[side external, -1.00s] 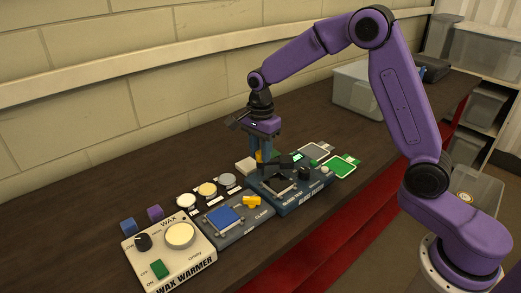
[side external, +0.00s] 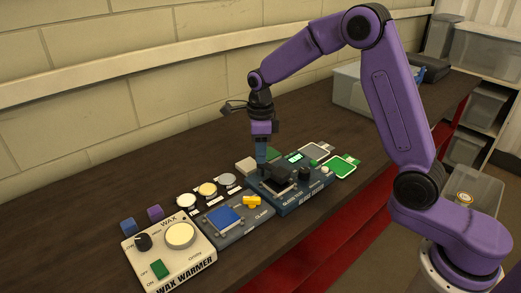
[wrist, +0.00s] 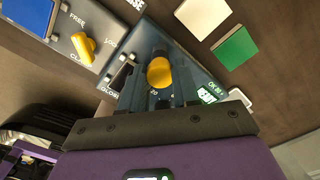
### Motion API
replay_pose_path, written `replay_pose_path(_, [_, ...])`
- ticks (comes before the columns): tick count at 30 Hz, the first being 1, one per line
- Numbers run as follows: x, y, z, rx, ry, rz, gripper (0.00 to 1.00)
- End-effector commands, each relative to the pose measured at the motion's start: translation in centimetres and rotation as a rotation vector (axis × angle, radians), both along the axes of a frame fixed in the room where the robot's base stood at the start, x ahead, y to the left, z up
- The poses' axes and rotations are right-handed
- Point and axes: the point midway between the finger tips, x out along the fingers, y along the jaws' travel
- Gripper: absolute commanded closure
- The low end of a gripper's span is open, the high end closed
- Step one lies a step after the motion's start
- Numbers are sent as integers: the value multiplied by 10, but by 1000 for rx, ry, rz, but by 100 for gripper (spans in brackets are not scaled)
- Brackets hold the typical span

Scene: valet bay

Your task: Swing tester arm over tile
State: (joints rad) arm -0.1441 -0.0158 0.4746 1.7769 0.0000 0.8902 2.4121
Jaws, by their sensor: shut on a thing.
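The dark blue gloss tester (side external: 318,187) stands on the bench, with a lit green display (side external: 295,157). My gripper (side external: 262,165) points down at the tester's left end. In the wrist view my gripper (wrist: 159,88) is shut on the yellow knob (wrist: 159,72) of the tester arm. The dark tester arm (side external: 277,174) reaches from my fingers out over the dark tile (side external: 279,187), as far as the side view shows. The tile (wrist: 122,76) is partly seen in the wrist view. My fingers hide part of the arm and its pivot.
Left of the tester are a clamp station with a blue block (side external: 224,217) and yellow lever (side external: 252,202), round pads, and the wax warmer (side external: 168,252). A cream block (side external: 246,166) and green block (side external: 273,153) lie behind. Green and grey cards lie right. The front bench is clear.

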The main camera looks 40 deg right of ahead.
Motion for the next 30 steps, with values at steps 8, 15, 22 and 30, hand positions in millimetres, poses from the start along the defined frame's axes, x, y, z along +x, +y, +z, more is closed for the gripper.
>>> replay_pose_path(8, [0, -1, 1, -1, -1, -99, 100])
replay_pose_path(15, [0, -1, 1, -1, -1, -123, 100])
replay_pose_path(22, [0, -1, 1, -1, -1, -124, 100])
replay_pose_path(30, [0, -1, 1, -1, -1, -122, 44])
